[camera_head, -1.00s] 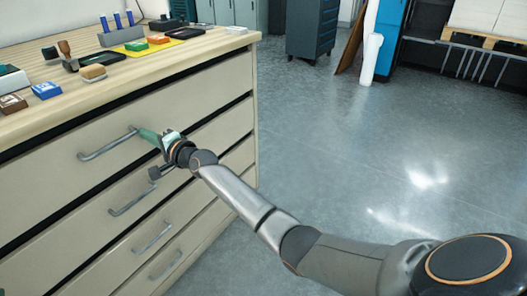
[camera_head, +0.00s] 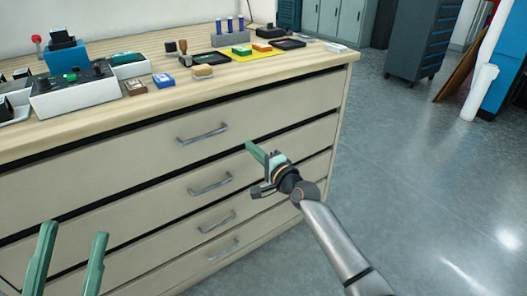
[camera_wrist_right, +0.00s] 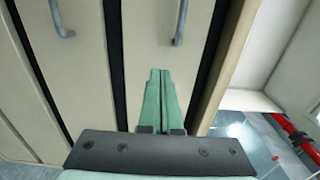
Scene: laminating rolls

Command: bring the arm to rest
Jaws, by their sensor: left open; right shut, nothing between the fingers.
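My right gripper (camera_head: 250,148) is shut and empty in front of the drawer cabinet (camera_head: 270,108). It is to the right of the top drawer's handle (camera_head: 202,134) and apart from it. In the right wrist view my right gripper's fingers (camera_wrist_right: 160,75) are pressed together, with drawer fronts behind them. A drawer handle (camera_wrist_right: 179,25) shows just beyond their tips there. My left gripper (camera_head: 75,232) is at the lower left of the head view. Its two green fingers stand apart with nothing between them, and the rest of that arm is out of view.
The wooden cabinet top (camera_head: 185,95) holds stamps, a yellow mat (camera_head: 262,51), a blue block (camera_head: 163,80) and a grey device (camera_head: 75,92). Lower drawer handles (camera_head: 210,186) stick out from the front. The floor (camera_head: 430,170) to the right is clear.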

